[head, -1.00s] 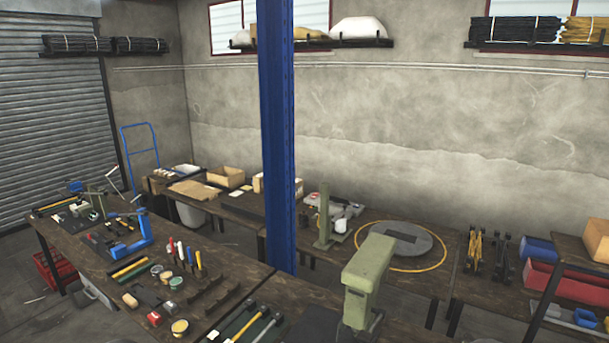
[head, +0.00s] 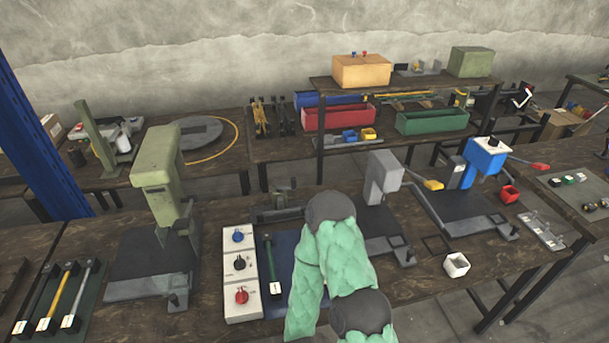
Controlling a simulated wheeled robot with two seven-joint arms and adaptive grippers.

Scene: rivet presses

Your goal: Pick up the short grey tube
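I cannot pick out a short grey tube in the head view. One of my arms, in a green padded sleeve with dark joints, rises from the bottom middle and covers part of the bench. No gripper fingers show, so neither gripper can be seen. The arm hides part of a blue mat (head: 280,258) and whatever lies behind it.
A green press (head: 160,185), a grey press (head: 383,175) and a blue press (head: 487,158) stand on the wooden bench. A white control box (head: 240,290) and a small white bin (head: 456,265) are near the arm. Red and green bins (head: 432,122) stand behind.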

